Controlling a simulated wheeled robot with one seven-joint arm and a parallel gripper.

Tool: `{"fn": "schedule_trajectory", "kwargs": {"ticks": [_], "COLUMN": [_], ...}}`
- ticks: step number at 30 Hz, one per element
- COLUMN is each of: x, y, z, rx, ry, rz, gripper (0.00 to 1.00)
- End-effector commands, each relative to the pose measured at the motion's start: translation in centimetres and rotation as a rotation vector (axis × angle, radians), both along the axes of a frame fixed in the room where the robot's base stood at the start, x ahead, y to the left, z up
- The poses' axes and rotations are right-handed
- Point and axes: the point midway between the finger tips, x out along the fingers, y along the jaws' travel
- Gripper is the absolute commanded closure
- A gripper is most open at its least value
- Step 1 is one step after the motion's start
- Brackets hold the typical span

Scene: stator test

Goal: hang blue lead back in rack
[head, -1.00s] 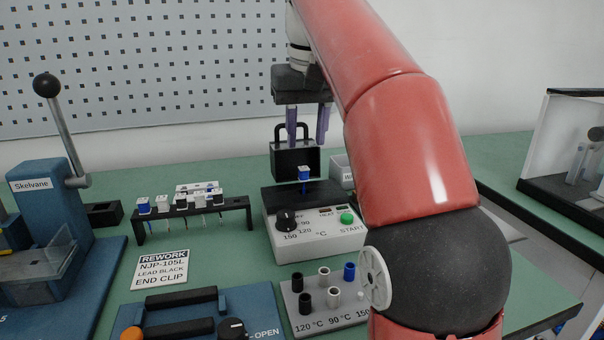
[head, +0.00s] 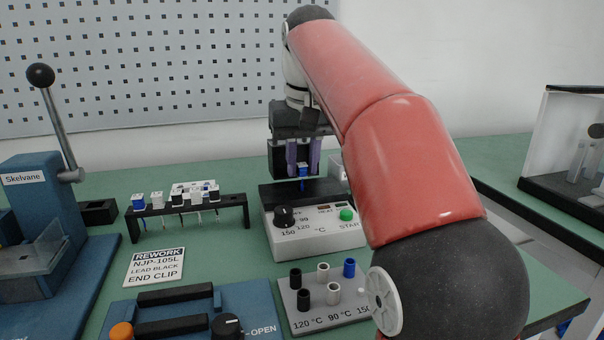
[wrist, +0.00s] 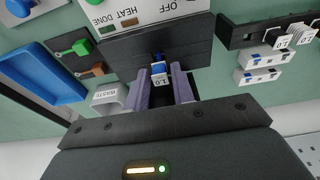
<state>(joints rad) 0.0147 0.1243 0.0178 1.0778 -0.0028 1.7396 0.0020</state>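A blue lead (head: 303,172) with a white-and-blue top stands upright in the dark top of the heater box (head: 312,228). In the wrist view the lead (wrist: 158,72) shows a white tag reading 1.0. My gripper (head: 303,158) is lowered over the lead. Its two purple fingers stand apart, one on each side of the lead's top, and look open; contact is not clear. The black rack (head: 190,212) stands to the left and holds several leads, with a blue-topped one (head: 138,201) at its left end. The rack also shows at the right of the wrist view (wrist: 236,35).
A terminal block (head: 318,310) with coloured posts and a blue fixture (head: 255,310) lie in front. A blue lever press (head: 35,230) stands left. A rework card (head: 155,267) lies before the rack. A waste bin (wrist: 106,98) is beside the heater box.

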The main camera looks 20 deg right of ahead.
Motion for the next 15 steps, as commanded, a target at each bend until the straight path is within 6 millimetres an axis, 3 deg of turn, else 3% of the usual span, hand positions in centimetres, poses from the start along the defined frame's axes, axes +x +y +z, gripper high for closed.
{"fn": "schedule_trajectory", "kwargs": {"ticks": [1,5,15], "x": [0.0,0.0,0.0], "y": [0.0,0.0,0.0], "z": [0.01,0.01,0.88], "rx": [0.0,0.0,0.0], "ry": [0.0,0.0,0.0], "rz": [0.0,0.0,0.0], "gripper": [0.82,0.99,1.0]}}
